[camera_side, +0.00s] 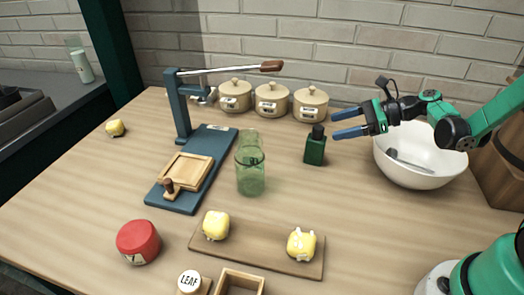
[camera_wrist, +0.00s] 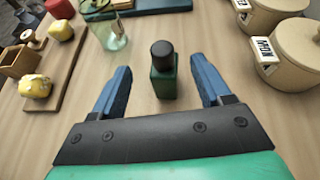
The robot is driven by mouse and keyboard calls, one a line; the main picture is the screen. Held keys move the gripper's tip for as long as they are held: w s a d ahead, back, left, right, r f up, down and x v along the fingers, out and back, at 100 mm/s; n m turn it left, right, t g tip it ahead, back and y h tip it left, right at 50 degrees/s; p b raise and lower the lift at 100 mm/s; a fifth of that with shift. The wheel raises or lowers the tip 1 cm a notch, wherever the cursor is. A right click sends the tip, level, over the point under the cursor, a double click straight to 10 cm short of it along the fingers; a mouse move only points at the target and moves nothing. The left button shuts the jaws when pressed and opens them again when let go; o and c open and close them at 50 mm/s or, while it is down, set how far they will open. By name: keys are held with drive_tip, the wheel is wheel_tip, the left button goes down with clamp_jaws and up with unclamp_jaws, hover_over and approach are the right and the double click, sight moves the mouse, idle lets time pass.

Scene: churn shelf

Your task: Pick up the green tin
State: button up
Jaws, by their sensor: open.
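The green tin (camera_side: 315,150) is a small dark green square bottle-like tin with a black cap, standing upright on the wooden table. It shows in the wrist view (camera_wrist: 164,84), centred ahead between my two blue fingers. My gripper (camera_side: 335,126) is open and empty. In the side view its fingertips are just right of the tin, at about the height of its cap. The fingers do not appear to touch the tin.
Lidded beige pots (camera_side: 272,101) stand behind the tin. A clear green glass jar (camera_side: 251,172) is to its left, beside a blue lever press (camera_side: 183,120). A white bowl (camera_side: 418,165) sits right, under my arm. A board (camera_side: 258,250) with yellow lumps is in front.

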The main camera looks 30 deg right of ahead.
sight(319, 127)
drive_tip(key=shift+m+t, duration=0.3)
drive_tip(key=shift+m, duration=0.1)
drive_tip(key=x, duration=0.5)
drive_tip(key=shift+w+f, duration=0.1)
drive_tip(key=shift+f, duration=0.15)
clamp_jaws()
